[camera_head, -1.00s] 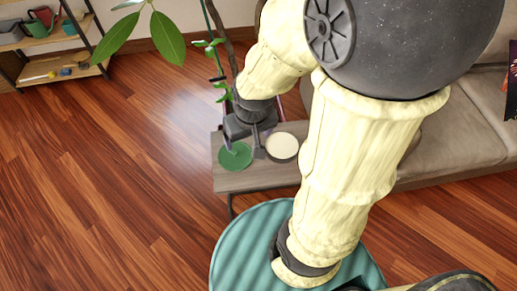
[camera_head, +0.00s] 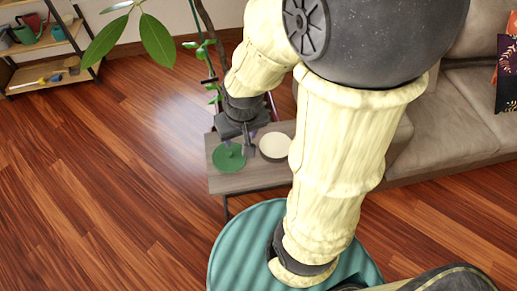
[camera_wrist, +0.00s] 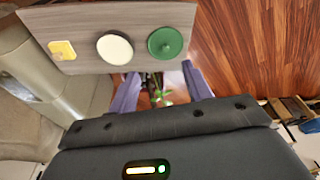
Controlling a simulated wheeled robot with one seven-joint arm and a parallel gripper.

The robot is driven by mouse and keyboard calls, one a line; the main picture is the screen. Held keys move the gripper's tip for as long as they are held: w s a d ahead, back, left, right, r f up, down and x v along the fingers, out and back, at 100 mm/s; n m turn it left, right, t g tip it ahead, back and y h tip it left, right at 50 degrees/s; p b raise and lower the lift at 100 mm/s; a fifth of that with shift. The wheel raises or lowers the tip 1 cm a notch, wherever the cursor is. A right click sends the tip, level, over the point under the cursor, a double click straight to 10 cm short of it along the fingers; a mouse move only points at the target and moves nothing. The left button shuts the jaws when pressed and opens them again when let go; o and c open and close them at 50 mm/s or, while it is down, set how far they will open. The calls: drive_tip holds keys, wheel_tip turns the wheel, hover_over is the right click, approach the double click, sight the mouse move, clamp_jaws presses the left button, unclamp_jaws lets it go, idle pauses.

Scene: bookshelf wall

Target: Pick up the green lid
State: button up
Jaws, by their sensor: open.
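The green lid (camera_head: 229,158) is a round disc lying on the left part of a small grey-brown wooden table (camera_head: 262,181). It also shows in the wrist view (camera_wrist: 165,43), with a small knob at its middle. My gripper (camera_head: 236,148) hangs over the table close to the lid, its fingers overlapping the lid's upper right in the head view. In the wrist view my gripper (camera_wrist: 156,88) shows two purple fingers spread apart with nothing between them; the lid lies beyond their tips.
A round cream-coloured item (camera_head: 275,146) sits right beside the lid. A yellow square item (camera_wrist: 62,50) lies farther along the table. A beige sofa (camera_head: 450,125) stands at the right, and a leafy plant (camera_head: 157,40) rises behind. Wooden floor at the left is clear.

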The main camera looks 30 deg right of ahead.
drive_tip(key=w+a+f+m+g+b, duration=0.1)
drive_tip(key=w+f+m+b, duration=0.4)
drive_tip(key=w+f, duration=0.4)
drive_tip(key=w+b, duration=0.1)
drive_tip(key=w, duration=0.2)
drive_tip(key=shift+a+f+h, duration=0.15)
drive_tip(key=shift+f+h, duration=0.15)
drive_tip(key=shift+f, duration=0.05)
drive_tip(key=b, duration=0.2)
hover_over(229, 153)
drive_tip(key=f, duration=0.7)
drive_tip(key=s+f, duration=0.1)
drive_tip(key=f, duration=0.3)
drive_tip(key=shift+a, duration=0.25)
drive_tip(key=shift+w+f, duration=0.15)
drive_tip(key=shift+f, duration=0.35)
drive_tip(key=shift+w+d+f+b, duration=0.1)
drive_tip(key=shift+w+f+b, duration=0.2)
drive_tip(key=shift+f, duration=1.05)
drive_tip(key=shift+w+d+f+b, duration=0.1)
drive_tip(key=shift+f+b, duration=0.25)
drive_tip(key=shift+f, duration=0.95)
